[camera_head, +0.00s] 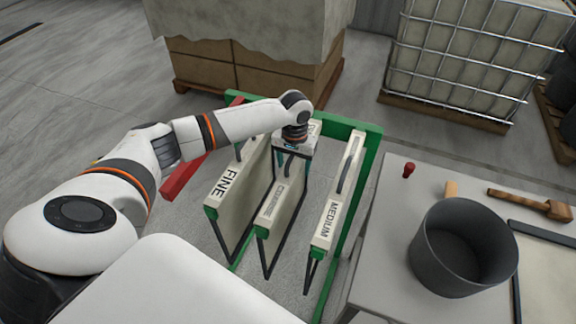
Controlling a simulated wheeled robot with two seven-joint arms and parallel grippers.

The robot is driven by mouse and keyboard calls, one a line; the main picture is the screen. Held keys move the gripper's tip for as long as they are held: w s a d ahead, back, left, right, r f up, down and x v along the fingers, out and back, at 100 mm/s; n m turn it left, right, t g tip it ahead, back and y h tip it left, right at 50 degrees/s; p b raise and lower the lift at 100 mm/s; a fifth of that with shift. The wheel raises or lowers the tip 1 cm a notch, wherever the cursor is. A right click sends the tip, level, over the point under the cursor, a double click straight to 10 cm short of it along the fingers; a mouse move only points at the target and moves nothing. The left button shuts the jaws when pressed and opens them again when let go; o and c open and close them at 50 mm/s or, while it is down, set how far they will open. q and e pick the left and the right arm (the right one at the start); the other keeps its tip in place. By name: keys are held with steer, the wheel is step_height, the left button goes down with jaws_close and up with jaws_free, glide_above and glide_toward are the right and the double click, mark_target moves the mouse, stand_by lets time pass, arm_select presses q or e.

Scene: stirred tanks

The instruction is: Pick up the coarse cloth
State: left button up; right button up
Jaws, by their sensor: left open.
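The coarse cloth (268,219) is the middle one of three framed panels standing in a green rack (363,170). Its light top bar carries the word COARSE. The fine cloth (228,191) hangs to its left and the medium cloth (327,221) to its right, each with a dark handle. My left gripper (288,163) is open above the far part of the coarse cloth's top bar, pointing down. It hides that cloth's handle, and I cannot tell whether the fingers are around it. My right gripper is not in view.
A grey table at the right bears a dark pot (462,248), a small red object (409,170) and a wooden mallet (531,203). A red bar (185,177) lies left of the rack. Covered boxes on a pallet (250,68) and a caged tank (475,55) stand behind.

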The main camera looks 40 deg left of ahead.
arm_select(q)
steer(key=c, duration=1.4)
jaws_close()
steer(key=shift+r, duration=0.1)
